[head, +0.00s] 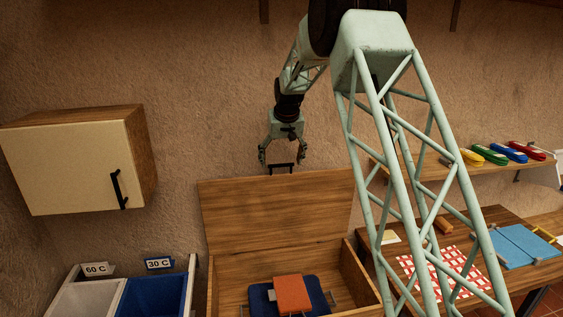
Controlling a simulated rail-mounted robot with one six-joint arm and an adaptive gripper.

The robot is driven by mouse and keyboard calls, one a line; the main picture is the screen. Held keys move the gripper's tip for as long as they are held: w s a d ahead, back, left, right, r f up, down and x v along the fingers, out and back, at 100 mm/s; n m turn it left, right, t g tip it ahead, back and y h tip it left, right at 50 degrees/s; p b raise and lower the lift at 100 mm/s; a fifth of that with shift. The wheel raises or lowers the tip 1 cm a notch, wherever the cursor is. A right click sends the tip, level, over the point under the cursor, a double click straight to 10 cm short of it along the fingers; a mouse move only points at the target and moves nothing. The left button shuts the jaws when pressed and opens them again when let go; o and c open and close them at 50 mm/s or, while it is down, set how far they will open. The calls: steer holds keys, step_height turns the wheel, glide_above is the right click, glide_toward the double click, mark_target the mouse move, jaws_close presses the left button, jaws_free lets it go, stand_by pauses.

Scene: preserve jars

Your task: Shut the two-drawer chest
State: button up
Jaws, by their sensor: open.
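A wooden chest (362,272) stands at the bottom centre with its top open. Its wide lid (275,205) is raised at the back, near the wall. A black handle (281,167) sits on the lid's upper edge. My gripper (283,159) is open, pointing down just above the handle, with its two fingers to either side of it in this view. I cannot tell whether they touch it. A dark blue item (262,298) and an orange block-like item (292,294) lie inside the chest. The chest's front is out of frame, and no drawers show.
A wall cupboard (65,168) hangs at the left, shut. Bins labelled 60 C (90,300) and 30 C (155,298) stand left of the chest. A table (490,222) with a checked cloth (447,277) and a shelf (460,168) of coloured items are at right.

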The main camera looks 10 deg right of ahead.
steer(key=shift+c, duration=0.7)
steer(key=c, duration=1)
steer(key=shift+s+f, duration=0.1)
steer(key=shift+f, duration=0.05)
